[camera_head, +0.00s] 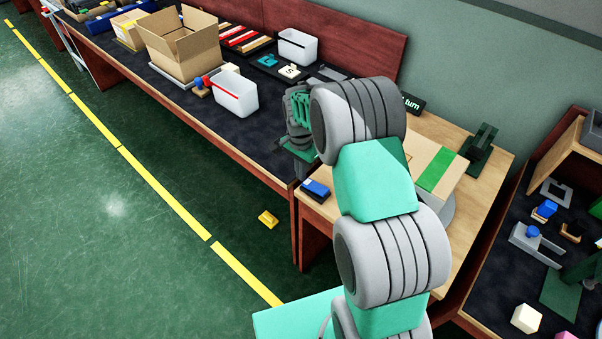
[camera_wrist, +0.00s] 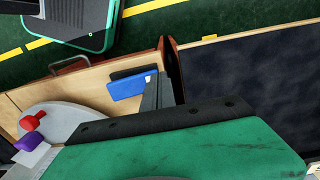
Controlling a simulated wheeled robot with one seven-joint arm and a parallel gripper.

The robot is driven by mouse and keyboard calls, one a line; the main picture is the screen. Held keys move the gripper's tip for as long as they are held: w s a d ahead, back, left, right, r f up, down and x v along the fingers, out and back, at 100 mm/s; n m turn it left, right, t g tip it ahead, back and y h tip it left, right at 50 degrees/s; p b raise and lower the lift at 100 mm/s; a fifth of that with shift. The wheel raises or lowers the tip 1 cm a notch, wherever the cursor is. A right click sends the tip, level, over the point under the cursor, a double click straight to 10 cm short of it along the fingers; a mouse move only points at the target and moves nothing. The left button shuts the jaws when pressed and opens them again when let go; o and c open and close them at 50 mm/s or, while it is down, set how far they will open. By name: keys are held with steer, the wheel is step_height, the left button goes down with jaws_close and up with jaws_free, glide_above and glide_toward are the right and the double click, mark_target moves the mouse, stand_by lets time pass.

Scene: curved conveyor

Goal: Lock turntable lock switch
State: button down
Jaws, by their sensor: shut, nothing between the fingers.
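The lock switch (camera_head: 316,189), blue with a dark base, sits near the front left corner of the wooden table. In the wrist view the blue switch (camera_wrist: 126,86) lies beside the fingers. The grey turntable (camera_head: 446,212) is mostly hidden behind my arm and under a carton in the head view. It shows as a grey disc (camera_wrist: 62,118) at the left in the wrist view. My gripper (camera_wrist: 153,78) is shut and empty, its tips close to the switch's right end; contact cannot be told. In the head view my gripper (camera_head: 302,160) hangs above and left of the switch.
A carton with green tape (camera_head: 432,168) stands on the turntable. A dark-topped bench (camera_head: 262,130) with an open box (camera_head: 180,45) and white bins (camera_head: 235,92) adjoins at left. A yellow piece (camera_head: 268,219) lies on the open floor.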

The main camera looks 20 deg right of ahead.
steer(key=shift+r, duration=0.35)
step_height(320, 180, up, 14)
steer(key=w+a, duration=0.1)
steer(key=w, duration=0.1)
steer(key=shift+w+a+f+p, duration=0.2)
steer(key=shift+w+a+p, duration=0.05)
steer(key=shift+a+p, duration=0.1)
steer(key=s+f+n+g, duration=0.1)
steer(key=s+f+n, duration=0.6)
steer(key=s+n, duration=0.4)
steer(key=s+a+r+t, duration=0.1)
steer(key=s+r, duration=0.2)
steer(key=s, duration=0.4)
steer(key=s+a+r+t, duration=0.1)
steer(key=s+r, duration=0.3)
steer(key=s, duration=0.3)
step_height(320, 180, up, 6)
steer(key=w+n+t, duration=0.1)
steer(key=w+t, duration=0.1)
steer(key=shift+a+t, duration=0.25)
steer(key=shift+t, duration=0.15)
